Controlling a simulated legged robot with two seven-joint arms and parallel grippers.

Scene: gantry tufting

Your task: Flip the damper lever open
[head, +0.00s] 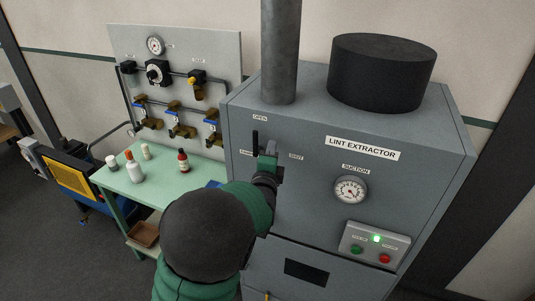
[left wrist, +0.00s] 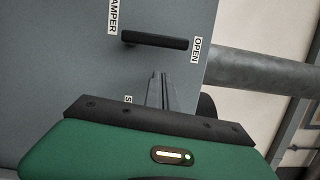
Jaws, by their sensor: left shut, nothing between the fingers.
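The damper lever (head: 255,140) is a short black bar on the front of the grey lint extractor. It stands upright, pointing at the OPEN label (head: 260,118). In the left wrist view the lever (left wrist: 155,40) lies across the upper middle, its right end close to the OPEN label (left wrist: 196,50). My left gripper (head: 268,158) is at the panel, just right of the lever. Its fingers (left wrist: 161,92) are shut together and empty, with a visible gap to the lever. My forearm hides part of the panel below. My right gripper is out of view.
The lint extractor (head: 315,205) carries a suction gauge (head: 350,189) and a button box (head: 375,245) with a lit green lamp. A grey duct (head: 280,50) rises above it. A green table (head: 130,185) with several bottles and a valve board (head: 220,55) stand left.

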